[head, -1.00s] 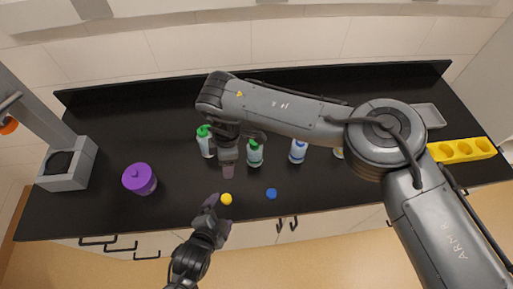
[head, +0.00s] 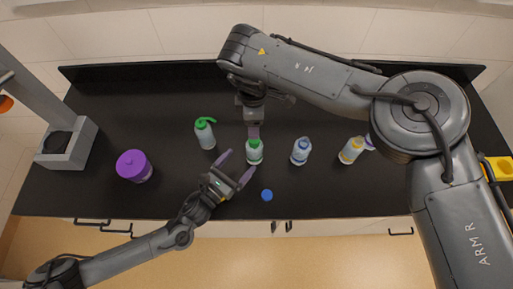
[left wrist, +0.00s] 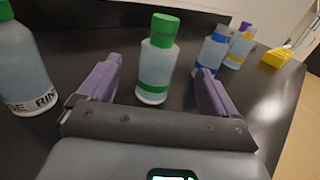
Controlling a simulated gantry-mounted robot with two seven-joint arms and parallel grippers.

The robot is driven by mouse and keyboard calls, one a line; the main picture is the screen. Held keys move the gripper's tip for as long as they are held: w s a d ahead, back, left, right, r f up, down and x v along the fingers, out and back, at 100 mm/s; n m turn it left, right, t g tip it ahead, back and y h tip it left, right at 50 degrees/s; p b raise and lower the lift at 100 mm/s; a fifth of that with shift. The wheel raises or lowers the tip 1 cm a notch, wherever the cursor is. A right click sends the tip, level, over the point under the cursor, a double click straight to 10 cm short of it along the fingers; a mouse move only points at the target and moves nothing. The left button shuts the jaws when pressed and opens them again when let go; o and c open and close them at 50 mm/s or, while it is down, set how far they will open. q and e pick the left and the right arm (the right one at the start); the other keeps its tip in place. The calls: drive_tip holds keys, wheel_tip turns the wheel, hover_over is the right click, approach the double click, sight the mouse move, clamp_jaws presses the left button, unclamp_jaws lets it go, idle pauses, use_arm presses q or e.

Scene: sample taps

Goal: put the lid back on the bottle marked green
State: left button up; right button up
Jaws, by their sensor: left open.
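The bottle marked green (head: 254,156) stands upright near the middle of the counter, with a green band. A green lid (head: 254,143) sits on its top; whether it is fully seated I cannot tell. In the left wrist view the bottle (left wrist: 155,75) and its green lid (left wrist: 164,27) show upright beyond and between my fingertips. My left gripper (head: 236,167) is open and empty, just short of the bottle on its front-left side. My right gripper (head: 253,131) points down just behind the bottle; its finger gap is hidden.
A rinse bottle with a green spout (head: 205,134) stands left of the green-marked bottle. Blue-marked (head: 300,152) and yellow-marked (head: 351,150) bottles stand right. A blue cap (head: 267,195) lies in front. A purple jar (head: 134,166) and grey device (head: 66,146) stand left.

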sight(258, 141)
idle(0.4)
use_arm(q)
drive_tip(key=x, duration=1)
drive_tip(key=shift+w+d, duration=0.25)
drive_tip(key=shift+d, duration=0.1)
drive_tip(key=shift+c, duration=0.2)
